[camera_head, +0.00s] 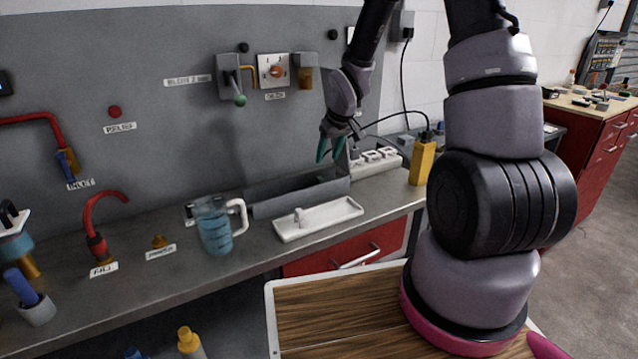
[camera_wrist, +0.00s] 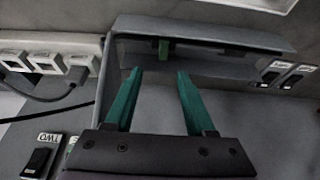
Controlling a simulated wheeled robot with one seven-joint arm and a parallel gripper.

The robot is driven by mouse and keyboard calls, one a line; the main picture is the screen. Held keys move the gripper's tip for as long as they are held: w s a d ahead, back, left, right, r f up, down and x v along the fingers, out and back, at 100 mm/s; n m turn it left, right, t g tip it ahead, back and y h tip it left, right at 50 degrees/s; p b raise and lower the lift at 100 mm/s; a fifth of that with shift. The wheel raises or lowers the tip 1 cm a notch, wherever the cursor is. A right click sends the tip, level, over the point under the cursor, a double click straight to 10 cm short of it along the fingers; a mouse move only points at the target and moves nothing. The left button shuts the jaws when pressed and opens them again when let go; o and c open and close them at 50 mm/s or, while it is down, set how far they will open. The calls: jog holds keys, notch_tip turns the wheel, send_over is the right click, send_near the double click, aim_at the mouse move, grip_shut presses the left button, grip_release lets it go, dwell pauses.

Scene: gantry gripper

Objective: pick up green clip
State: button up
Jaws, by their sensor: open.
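In the head view my gripper (camera_head: 331,150) points down above the right end of the grey bin (camera_head: 275,203). The clip cannot be seen there.
A white tray (camera_head: 335,222) lies in front of the bin, and a blue measuring jug (camera_head: 214,232) stands to its left. A white power strip (camera_head: 378,162) and a yellow bottle (camera_head: 422,163) are to the right. The grey panel (camera_head: 170,120) with a lever rises behind.

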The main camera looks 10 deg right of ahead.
aim_at(320, 178)
jog(key=x, duration=0.9)
jog(key=shift+a+f, duration=0.15)
jog(key=shift+a, duration=0.1)
jog(key=shift+s, duration=0.1)
jog(key=shift+c, duration=0.3)
grip_shut()
